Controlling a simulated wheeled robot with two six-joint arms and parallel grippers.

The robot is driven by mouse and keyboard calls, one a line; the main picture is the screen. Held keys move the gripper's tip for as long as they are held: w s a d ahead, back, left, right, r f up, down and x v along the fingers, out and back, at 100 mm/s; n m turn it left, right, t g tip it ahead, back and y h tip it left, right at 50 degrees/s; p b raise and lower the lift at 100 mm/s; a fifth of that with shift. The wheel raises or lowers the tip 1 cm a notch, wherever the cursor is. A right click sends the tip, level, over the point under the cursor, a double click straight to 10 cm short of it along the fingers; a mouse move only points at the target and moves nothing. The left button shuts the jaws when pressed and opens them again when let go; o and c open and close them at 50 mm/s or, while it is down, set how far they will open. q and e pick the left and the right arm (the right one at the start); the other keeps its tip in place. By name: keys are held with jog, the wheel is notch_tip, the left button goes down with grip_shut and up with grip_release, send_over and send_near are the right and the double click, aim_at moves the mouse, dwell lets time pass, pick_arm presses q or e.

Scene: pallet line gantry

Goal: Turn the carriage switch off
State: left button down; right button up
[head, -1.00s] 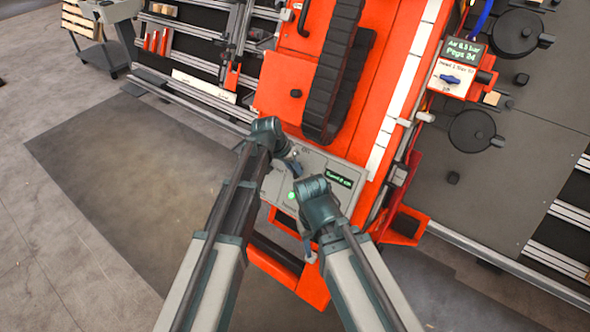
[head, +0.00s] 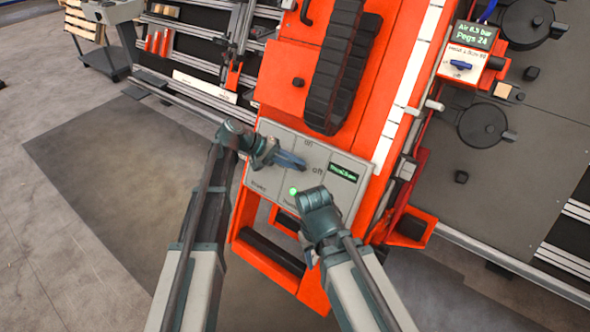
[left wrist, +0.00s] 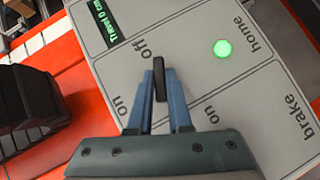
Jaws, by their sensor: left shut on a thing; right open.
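The grey control panel (head: 270,178) sits on the orange gantry carriage, with "on" and "off" marked near the switch. In the left wrist view, the black switch handle (left wrist: 159,76) stands between the blue fingertips of my left gripper (left wrist: 159,92), just below the word "off". My left gripper (head: 292,161) is shut on this handle; in the head view its fingers hide the handle. The "on" label lies left of the fingers in the wrist view. My right gripper (head: 309,254) is open at the panel's lower edge, its fingers mostly hidden.
A green light (left wrist: 223,48) by "home" and a small display (left wrist: 97,22) are on the panel. A black cable chain (head: 335,75) rises behind it. A red box with a blue knob (head: 461,65) is at the upper right. Open floor lies left.

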pick_arm(q)
jog(key=n+h+b, duration=0.1)
jog(key=n+b, duration=0.1)
jog(key=b, duration=0.1)
jog(key=shift+s+f+n+h, duration=0.1)
jog(key=shift+f+n+h, duration=0.2)
jog(key=shift+f+h, duration=0.1)
jog(key=shift+a+r+n+t+h+b, duration=0.1)
jog(key=shift+n+t+h+b, duration=0.4)
jog(key=shift+n+b, duration=0.3)
pick_arm(e)
jog(key=shift+f, duration=2.8)
pick_arm(q)
jog(key=c, duration=0.8)
grip_release()
jog(key=shift+r, duration=0.1)
jog(key=shift+c, duration=0.2)
jog(key=p+v, duration=0.4)
jog(key=v, duration=0.9)
jog(key=shift+a+p, duration=0.35)
pick_arm(e)
jog(key=shift+r, duration=2.4)
